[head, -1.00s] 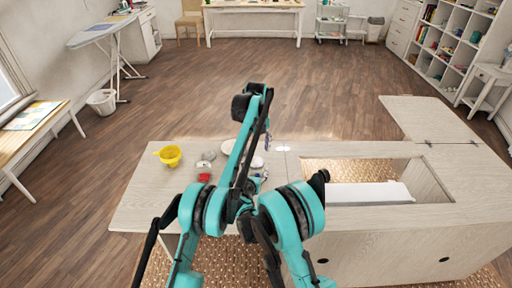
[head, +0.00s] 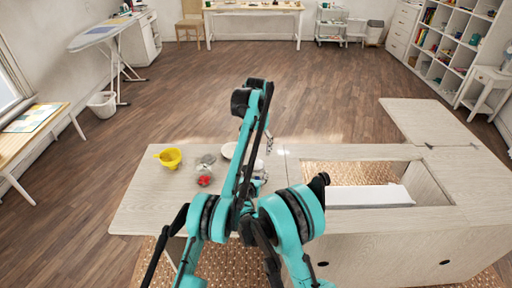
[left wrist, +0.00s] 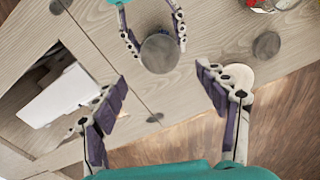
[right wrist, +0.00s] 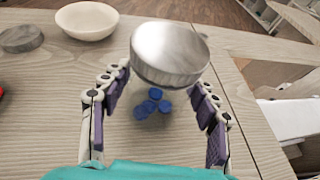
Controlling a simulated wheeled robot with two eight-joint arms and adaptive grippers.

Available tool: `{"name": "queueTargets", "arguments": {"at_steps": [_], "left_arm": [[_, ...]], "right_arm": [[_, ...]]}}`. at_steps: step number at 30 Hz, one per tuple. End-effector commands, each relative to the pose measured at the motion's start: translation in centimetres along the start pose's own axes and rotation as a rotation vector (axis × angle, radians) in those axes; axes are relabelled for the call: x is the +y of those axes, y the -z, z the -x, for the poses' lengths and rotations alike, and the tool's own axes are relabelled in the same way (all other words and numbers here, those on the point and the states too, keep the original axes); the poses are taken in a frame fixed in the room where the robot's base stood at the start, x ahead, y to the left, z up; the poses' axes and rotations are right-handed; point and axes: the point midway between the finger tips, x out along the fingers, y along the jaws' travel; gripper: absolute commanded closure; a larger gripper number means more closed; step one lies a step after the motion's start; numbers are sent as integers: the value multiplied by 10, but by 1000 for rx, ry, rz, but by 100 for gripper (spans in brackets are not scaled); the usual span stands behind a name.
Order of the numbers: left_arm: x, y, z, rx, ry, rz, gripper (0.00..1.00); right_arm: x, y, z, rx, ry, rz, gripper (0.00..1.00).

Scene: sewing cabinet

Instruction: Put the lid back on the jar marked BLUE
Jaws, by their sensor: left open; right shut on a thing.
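A silver round lid (right wrist: 170,55) is between the fingertips of my right gripper (right wrist: 160,95), which is shut on it; the left wrist view shows it from above (left wrist: 160,53). Several blue pieces (right wrist: 152,102) show below the lid in the right wrist view. The clear glass of their jar hardly shows, and I cannot tell whether the lid touches it. No BLUE marking is readable. My left gripper (left wrist: 165,115) is open and empty near the far table edge. A second grey lid (right wrist: 20,38) lies flat on the table.
A jar with red pieces (head: 204,181) stands on the table's left part. A white bowl (right wrist: 87,20) and a yellow container (head: 170,158) stand farther back. On the right is the cabinet opening with a white block (head: 368,195).

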Motion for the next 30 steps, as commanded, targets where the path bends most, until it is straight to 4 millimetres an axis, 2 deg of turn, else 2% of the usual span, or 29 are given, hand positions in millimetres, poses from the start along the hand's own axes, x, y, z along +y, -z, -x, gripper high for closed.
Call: {"name": "queueTargets", "arguments": {"at_steps": [3,9,23,30], "left_arm": [[0,-1,1,0,0,174,27],[0,-2,3,0,0,315,27],[0,0,1,0,0,326,27],[0,2,-13,0,0,325,27]], "right_arm": [[0,0,0,0,0,-1,100],[0,0,0,0,0,-1,100],[0,0,0,0,0,0,100],[0,0,0,0,0,0,100]]}}
